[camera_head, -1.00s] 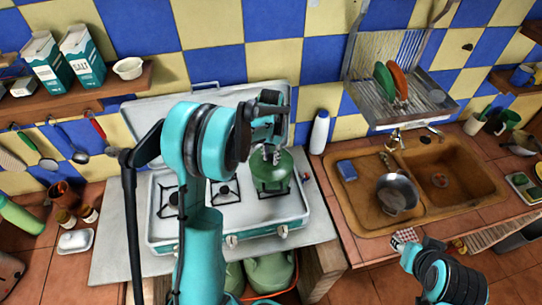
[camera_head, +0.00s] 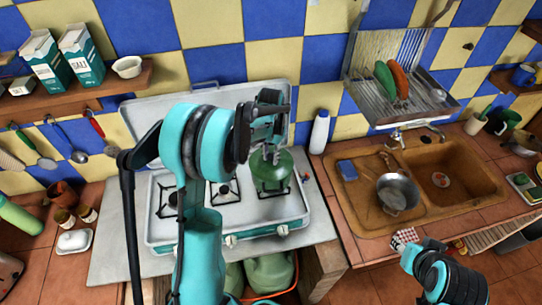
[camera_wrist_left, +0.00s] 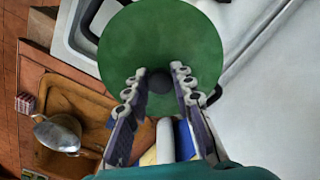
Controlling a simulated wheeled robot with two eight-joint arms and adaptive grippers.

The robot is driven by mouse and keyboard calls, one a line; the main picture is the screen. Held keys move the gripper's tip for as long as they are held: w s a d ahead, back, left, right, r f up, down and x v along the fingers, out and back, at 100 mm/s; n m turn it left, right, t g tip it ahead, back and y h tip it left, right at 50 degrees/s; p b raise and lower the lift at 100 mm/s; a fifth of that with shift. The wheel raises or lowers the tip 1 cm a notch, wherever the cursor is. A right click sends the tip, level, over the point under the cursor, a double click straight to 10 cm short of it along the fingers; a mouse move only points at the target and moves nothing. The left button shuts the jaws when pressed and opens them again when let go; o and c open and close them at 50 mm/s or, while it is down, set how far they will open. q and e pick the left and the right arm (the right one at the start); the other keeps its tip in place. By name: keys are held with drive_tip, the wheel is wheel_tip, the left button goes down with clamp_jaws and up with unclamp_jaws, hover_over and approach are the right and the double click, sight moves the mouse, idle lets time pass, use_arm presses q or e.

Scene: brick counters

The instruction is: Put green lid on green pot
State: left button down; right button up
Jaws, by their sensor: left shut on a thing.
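The green pot (camera_head: 271,184) stands on the right side of the white stove. My left gripper (camera_head: 270,153) is directly above the pot, pointing down. In the left wrist view the green lid (camera_wrist_left: 160,35) is a round disc with a dark knob in its middle. My left gripper's fingers (camera_wrist_left: 158,83) are closed around that knob. The lid covers the pot from that view, so the pot is hidden there. In the head view the lid and pot blend in colour, and I cannot tell whether the lid touches the rim.
The stove (camera_head: 228,235) has other free burners. A white bottle (camera_head: 319,132) stands right of it. The brown sink (camera_head: 352,216) with a metal pan (camera_head: 397,194) is further right. The raised stove cover (camera_head: 150,112) stands behind the pot.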

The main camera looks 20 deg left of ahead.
use_arm(q)
drive_tip(key=c, duration=1.2)
unclamp_jaws()
drive_tip(key=shift+r, duration=0.1)
